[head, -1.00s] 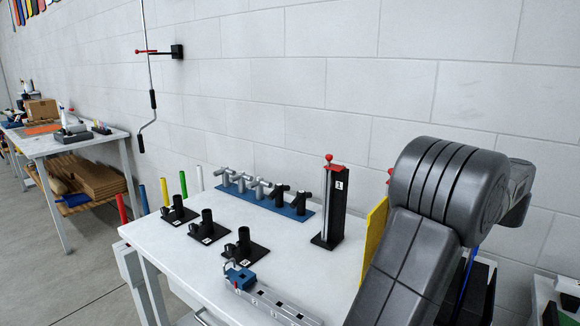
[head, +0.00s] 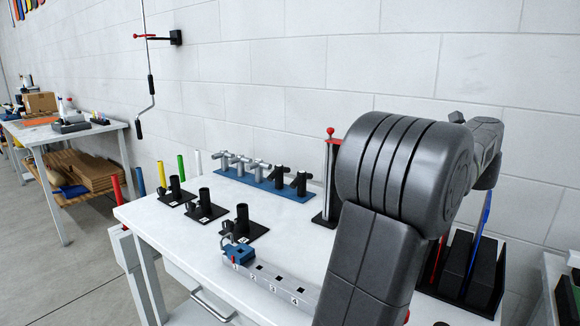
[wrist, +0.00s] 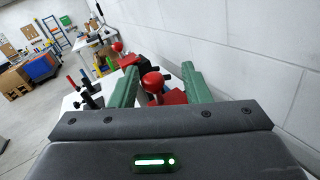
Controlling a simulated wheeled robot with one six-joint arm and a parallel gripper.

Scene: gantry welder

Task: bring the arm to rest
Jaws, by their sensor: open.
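My dark grey arm fills the right of the head view, bent over the white bench (head: 170,230). My gripper (wrist: 158,70) shows in the wrist view with its two green fingers apart. A red ball knob (wrist: 153,82) on a red-topped piece appears between the fingers in the picture; I cannot tell how far beyond them it is. No held object shows. In the head view the gripper is hidden or out of sight behind the arm.
Black holders (head: 240,226), a blue rack (head: 262,183) and a numbered rail (head: 268,277) occupy the bench. A black rack (head: 483,285) is at right. The wall is close behind.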

